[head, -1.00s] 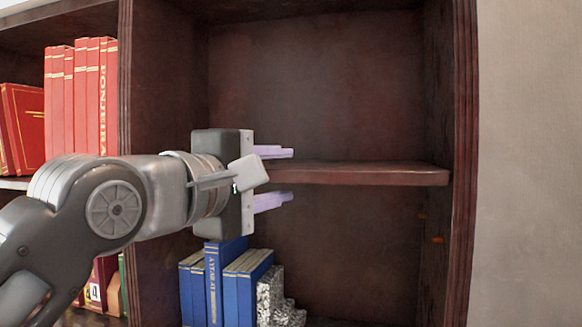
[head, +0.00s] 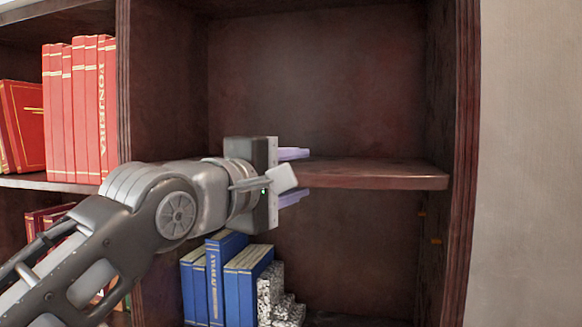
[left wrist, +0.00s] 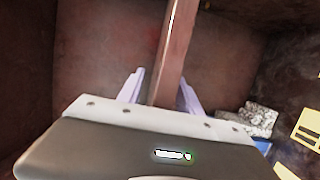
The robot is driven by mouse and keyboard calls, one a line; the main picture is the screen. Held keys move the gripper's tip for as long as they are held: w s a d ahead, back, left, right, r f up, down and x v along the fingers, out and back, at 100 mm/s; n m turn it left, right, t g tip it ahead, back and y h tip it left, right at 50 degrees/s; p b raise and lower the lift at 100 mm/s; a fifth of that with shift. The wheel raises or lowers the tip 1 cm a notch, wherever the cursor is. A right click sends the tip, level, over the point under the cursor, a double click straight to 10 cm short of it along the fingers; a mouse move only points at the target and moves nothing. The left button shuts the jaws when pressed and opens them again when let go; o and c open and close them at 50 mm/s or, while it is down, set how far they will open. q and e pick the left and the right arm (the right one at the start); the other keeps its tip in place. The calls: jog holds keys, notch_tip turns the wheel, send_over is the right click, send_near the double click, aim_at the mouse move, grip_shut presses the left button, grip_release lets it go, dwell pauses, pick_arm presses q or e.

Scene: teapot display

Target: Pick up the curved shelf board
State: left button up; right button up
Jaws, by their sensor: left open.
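The curved shelf board (head: 385,176) is a dark reddish-brown board lying level across the middle of the tall bookcase bay. Its left part is hidden behind my left gripper in the head view. My left gripper (head: 293,177) is open at the board's front edge, with one pale purple finger above the board and one below. In the left wrist view the board (left wrist: 174,60) runs between the two open fingers of the gripper (left wrist: 160,92). I cannot tell whether either finger touches it. My right gripper is in neither view.
Blue books (head: 228,280) and a speckled grey stepped bookend (head: 277,297) stand on the bottom below the board. Red books (head: 82,110) fill the left bay beyond an upright divider (head: 150,90). The bay's right side wall (head: 466,150) stands right of the board. Space above the board is clear.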

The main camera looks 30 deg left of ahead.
pick_arm(q)
grip_shut()
dwell(0.4)
dwell(0.9)
jog(key=shift+r, duration=0.15)
